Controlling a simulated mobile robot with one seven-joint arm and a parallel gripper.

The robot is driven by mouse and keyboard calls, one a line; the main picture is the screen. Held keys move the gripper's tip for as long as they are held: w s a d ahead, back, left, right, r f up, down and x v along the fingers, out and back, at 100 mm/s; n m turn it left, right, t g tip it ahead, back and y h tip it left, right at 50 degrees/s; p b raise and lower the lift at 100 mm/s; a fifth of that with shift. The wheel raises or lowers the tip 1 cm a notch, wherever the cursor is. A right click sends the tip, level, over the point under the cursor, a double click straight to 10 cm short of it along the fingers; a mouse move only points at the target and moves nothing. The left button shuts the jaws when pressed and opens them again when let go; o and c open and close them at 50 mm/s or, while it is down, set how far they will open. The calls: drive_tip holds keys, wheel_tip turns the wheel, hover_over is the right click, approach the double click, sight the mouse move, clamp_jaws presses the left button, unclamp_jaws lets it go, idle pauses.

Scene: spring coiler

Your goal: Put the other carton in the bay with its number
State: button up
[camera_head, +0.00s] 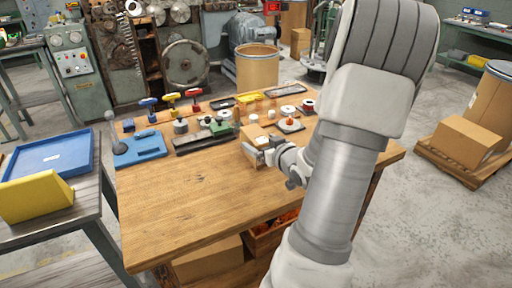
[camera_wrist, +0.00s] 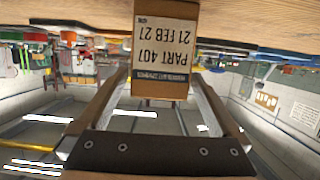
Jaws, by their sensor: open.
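A small brown carton (camera_wrist: 165,70) with a white label reading "PART 407" and "21 FEB 27" fills the middle of the wrist view, upside down there. In the head view a tan carton (camera_head: 253,132) stands on the wooden bench beside my gripper (camera_head: 256,149). My gripper is open, its two fingers (camera_wrist: 160,85) spread to either side of the carton's outline in the wrist view. I cannot tell whether the fingertips touch it or stop just short. No numbered bay can be made out, and my arm hides the bench's right part.
The wooden bench (camera_head: 190,200) is clear at its front left. Tools, spools and trays crowd its back, with a blue holder (camera_head: 139,147) at the left. A drum (camera_head: 257,68) stands behind.

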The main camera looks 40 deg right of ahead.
drive_tip(key=x, duration=0.3)
drive_tip(key=shift+w+d+f, duration=0.15)
drive_tip(key=shift+w, duration=0.15)
clamp_jaws()
